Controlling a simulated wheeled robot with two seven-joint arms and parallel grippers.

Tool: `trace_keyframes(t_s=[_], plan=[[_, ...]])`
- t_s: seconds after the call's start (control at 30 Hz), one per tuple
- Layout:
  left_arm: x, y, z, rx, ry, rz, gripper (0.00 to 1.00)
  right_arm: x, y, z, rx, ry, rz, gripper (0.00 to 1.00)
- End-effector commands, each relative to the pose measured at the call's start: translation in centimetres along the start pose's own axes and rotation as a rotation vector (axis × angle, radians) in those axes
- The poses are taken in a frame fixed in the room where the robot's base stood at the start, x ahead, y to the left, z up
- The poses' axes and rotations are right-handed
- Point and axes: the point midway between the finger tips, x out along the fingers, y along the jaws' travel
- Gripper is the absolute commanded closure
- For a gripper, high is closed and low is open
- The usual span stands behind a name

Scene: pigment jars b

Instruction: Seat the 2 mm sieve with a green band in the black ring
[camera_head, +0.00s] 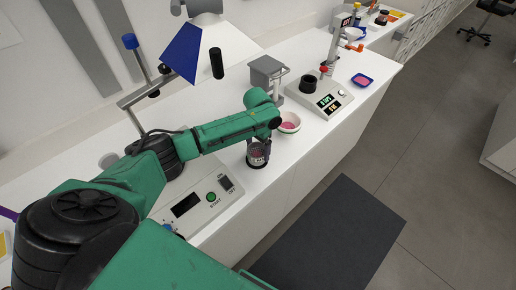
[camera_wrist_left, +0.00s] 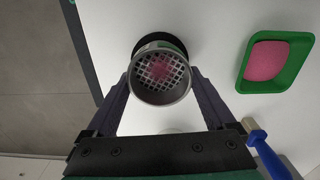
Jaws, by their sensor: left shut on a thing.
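My left gripper (camera_head: 262,146) is shut on a round grey sieve (camera_head: 257,158) near the front edge of the white bench. In the left wrist view the sieve (camera_wrist_left: 161,80) sits between the two fingertips (camera_wrist_left: 160,88). Its square mesh faces the camera, and pink shows through it. A dark round edge (camera_wrist_left: 178,43) shows just behind the sieve; I cannot tell if it is the black ring or whether the sieve touches it. My right gripper is not in view.
A green tray of pink powder (camera_wrist_left: 271,61) and a blue-handled tool (camera_wrist_left: 268,155) lie close by. A bowl with pink (camera_head: 289,124) is right of the gripper. A device with a START button (camera_head: 211,197), a scale with a black cup (camera_head: 308,84) and a blue tray (camera_head: 362,80) share the bench.

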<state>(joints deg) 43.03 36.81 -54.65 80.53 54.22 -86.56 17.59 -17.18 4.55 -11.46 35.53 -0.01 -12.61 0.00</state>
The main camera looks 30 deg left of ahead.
Motion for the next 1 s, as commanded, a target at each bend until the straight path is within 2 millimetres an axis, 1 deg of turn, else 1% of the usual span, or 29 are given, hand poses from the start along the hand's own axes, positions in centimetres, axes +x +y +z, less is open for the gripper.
trace_keyframes(t_s=[0.83, 0.87, 0.9, 1.0], plan=[[2.1, 0.0, 0.0, 0.0, 0.001, 0.001, 0.72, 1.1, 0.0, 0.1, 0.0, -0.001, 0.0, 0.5], [2.1, 0.0, 0.0, 0.0, 0.001, 0.0, 0.04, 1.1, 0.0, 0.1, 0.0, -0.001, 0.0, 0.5], [2.0, 0.0, 0.0, 0.0, 0.001, 0.0, 0.0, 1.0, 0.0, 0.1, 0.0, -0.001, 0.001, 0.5], [2.0, 0.0, 0.0, 0.0, 0.001, 0.0, 0.0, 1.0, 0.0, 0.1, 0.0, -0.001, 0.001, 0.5]])
